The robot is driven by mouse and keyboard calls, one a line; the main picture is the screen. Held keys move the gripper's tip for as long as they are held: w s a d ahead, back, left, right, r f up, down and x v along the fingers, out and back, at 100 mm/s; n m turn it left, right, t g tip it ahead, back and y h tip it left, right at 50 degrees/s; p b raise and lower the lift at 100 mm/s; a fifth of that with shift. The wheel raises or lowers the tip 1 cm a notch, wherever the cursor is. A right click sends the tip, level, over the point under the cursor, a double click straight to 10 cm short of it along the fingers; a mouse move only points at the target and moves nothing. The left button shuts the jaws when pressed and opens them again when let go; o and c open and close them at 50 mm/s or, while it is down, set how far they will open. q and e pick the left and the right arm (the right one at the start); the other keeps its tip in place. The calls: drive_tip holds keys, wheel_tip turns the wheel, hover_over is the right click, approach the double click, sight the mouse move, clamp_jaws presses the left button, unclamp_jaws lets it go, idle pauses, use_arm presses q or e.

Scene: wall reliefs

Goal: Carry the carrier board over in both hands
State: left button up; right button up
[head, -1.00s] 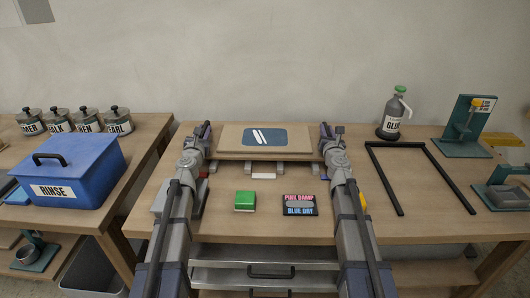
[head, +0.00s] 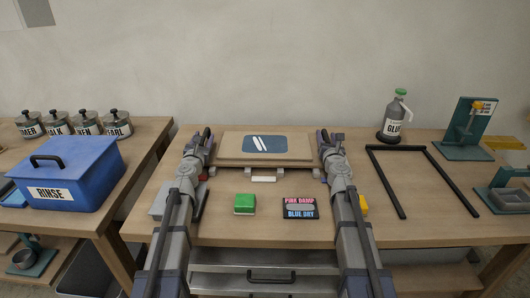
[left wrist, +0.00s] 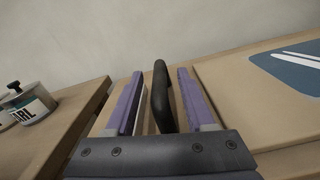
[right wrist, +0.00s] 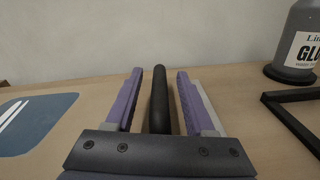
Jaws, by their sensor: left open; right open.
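The carrier board (head: 228,146) is a flat tan board with a blue panel and white strokes. It lies level at the back middle of the bench, above small pale supports (head: 264,179); I cannot tell whether it touches them. My left gripper (head: 208,134) is at its left end, open around a black handle (left wrist: 161,95), with a finger on each side. My right gripper (head: 323,136) is at its right end, open around the other black handle (right wrist: 159,100). Gaps show beside both handles.
A black three-sided frame (head: 398,148) lies on the bench at right, its inside bare. A glue bottle (head: 394,115) stands behind it, teal stands (head: 463,150) to its right. A green block (head: 244,203) and a pink-and-blue label card (head: 300,208) lie in front. A blue rinse box (head: 85,180) is left.

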use_arm(q)
drive_tip(key=s, duration=1.1)
drive_tip(key=shift+s+a, duration=0.2)
drive_tip(key=shift+s, duration=0.1)
use_arm(e)
drive_tip(key=s, duration=1.2)
drive_tip(key=shift+s+a, duration=0.1)
drive_tip(key=shift+a, duration=0.1)
drive_tip(key=shift+r, duration=0.1)
